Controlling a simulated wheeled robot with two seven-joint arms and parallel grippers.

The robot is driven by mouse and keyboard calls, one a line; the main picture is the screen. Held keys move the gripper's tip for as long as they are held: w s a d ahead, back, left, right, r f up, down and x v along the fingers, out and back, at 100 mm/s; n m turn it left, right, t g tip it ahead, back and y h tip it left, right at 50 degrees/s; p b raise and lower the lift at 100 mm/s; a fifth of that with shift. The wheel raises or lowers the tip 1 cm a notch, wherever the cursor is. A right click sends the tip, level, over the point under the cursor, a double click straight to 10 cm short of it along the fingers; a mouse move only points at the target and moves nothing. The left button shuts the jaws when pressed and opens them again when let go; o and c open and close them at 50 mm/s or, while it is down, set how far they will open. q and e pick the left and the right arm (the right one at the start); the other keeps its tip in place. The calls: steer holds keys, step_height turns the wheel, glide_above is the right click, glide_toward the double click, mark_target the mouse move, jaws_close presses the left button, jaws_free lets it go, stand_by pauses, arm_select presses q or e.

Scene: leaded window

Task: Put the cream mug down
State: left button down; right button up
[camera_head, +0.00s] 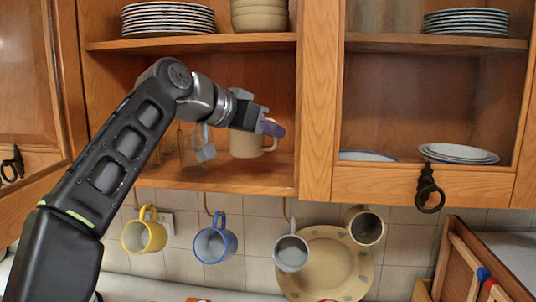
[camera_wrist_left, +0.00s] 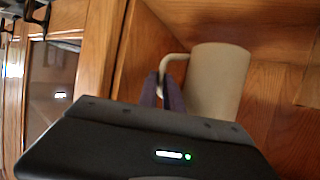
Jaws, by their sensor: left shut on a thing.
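The cream mug (camera_head: 246,144) is upright at the lower shelf (camera_head: 225,180) of the open cabinet, partly behind my left gripper (camera_head: 268,128). In the left wrist view the mug (camera_wrist_left: 217,82) stands just beyond the gripper, with its handle to the left. My left gripper (camera_wrist_left: 168,92) is shut on the mug's handle, its purple fingertips on either side of it. The mug's base looks at or very near the shelf board; I cannot tell if it touches. My right gripper is not in view.
Glasses (camera_head: 185,145) stand left of the mug on the shelf, partly behind my arm. The cabinet's middle post (camera_head: 316,100) is close on the right. Yellow (camera_head: 144,235), blue (camera_head: 215,243) and grey (camera_head: 291,252) mugs hang below. Plates (camera_head: 168,18) and bowls (camera_head: 259,15) stand above.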

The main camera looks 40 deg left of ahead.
arm_select(q)
steer(key=shift+f, duration=0.5)
steer(key=shift+f, duration=1.85)
steer(key=shift+f, duration=0.1)
steer(key=c, duration=1.5)
jaws_free()
